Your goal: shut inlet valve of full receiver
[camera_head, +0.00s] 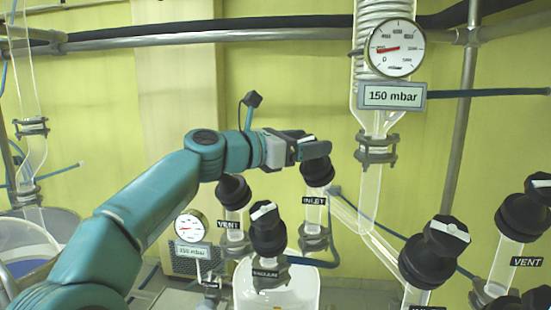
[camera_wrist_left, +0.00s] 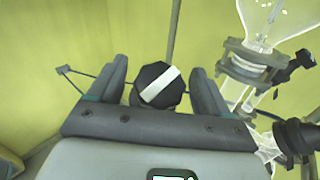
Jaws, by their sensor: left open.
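The black knob of the valve labelled INLET (camera_head: 317,173) stands above the label, with its top partly hidden by my left gripper (camera_head: 318,148). In the left wrist view the black knob (camera_wrist_left: 146,97) with a white diagonal stripe sits between the two open fingers, with a gap on each side. The fingers are not closed on it. Below stands a glass receiver (camera_head: 262,297), cut off by the frame's bottom; its fill level cannot be told. My right gripper is not in view.
Beside it are a VENT knob (camera_head: 233,191) and a VACUUM knob (camera_head: 267,228). More black knobs (camera_head: 434,251) stand at the right. Pipes cross the back wall.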

